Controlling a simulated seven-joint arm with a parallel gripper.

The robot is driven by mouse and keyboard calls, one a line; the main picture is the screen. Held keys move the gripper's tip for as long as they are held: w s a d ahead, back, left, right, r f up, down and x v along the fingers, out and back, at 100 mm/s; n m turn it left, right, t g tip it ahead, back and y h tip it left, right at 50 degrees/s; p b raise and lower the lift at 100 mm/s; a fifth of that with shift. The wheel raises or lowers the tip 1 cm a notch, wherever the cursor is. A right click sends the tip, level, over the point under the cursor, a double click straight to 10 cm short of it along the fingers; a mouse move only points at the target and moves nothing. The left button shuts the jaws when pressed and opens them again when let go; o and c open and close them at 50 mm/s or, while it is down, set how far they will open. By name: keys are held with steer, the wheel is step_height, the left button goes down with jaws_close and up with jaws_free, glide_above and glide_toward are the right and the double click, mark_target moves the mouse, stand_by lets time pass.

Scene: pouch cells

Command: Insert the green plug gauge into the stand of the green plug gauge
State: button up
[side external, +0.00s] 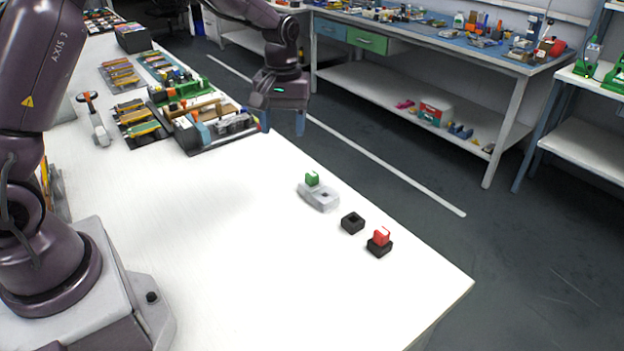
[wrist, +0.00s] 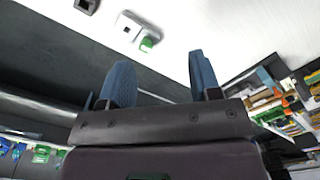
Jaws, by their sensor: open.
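An empty black stand (side external: 352,223) with a square opening is just in front of that block. In the wrist view the green plug gauge (wrist: 147,44), the grey block (wrist: 127,34) and the black stand (wrist: 87,5) show near the top. My gripper (side external: 283,122) is open and empty, above and behind the grey block, well apart from the gauge. Its blue fingers (wrist: 158,68) also show in the wrist view.
A red plug gauge (side external: 381,236) sits in a second black stand (side external: 379,249) near the table's right edge. Trays of parts and tools (side external: 215,125) fill the back left of the white table (side external: 240,260). The table's middle and front are clear.

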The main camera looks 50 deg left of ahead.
mark_target(311, 173)
steer(key=w+a+f+n, duration=0.3)
steer(key=w+f+n, duration=0.2)
steer(key=w+n, duration=0.4)
steer(key=f, duration=1.2)
steer(key=shift+s+d+f, duration=0.15)
steer(key=shift+s+f, duration=0.1)
jaws_close()
steer(key=shift+r, duration=0.1)
